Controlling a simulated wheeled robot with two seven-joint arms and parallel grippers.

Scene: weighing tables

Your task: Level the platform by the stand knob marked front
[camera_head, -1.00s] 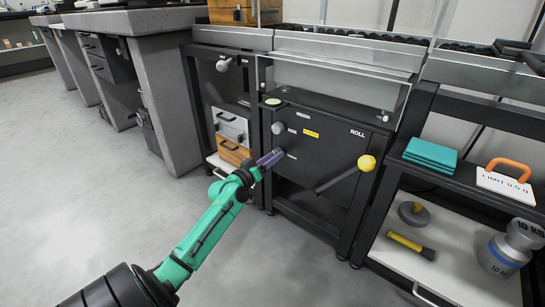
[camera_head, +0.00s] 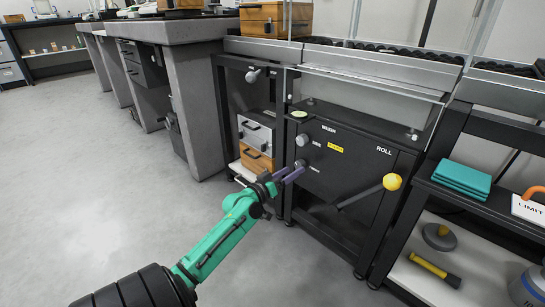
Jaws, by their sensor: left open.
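The black stand (camera_head: 345,160) carries a round grey upper knob (camera_head: 302,140) on its front panel, with a small label beside it too small to read. A lower knob (camera_head: 300,163) sits beneath it, partly hidden by my left gripper; its label is also unreadable. I cannot tell which knob is marked front. My left gripper (camera_head: 297,171) is open, its purple-grey fingers at the lower knob; whether they touch it is unclear. A pale green round disc (camera_head: 298,114), perhaps a level, lies on the stand's upper left corner. My right gripper is not in view.
A lever with a yellow ball (camera_head: 392,181) juts from the panel, right of my gripper, below the word ROLL. A right-hand shelf holds teal folded cloths (camera_head: 462,178). A wooden-fronted drawer box (camera_head: 257,160) stands left. The grey floor (camera_head: 110,200) is clear.

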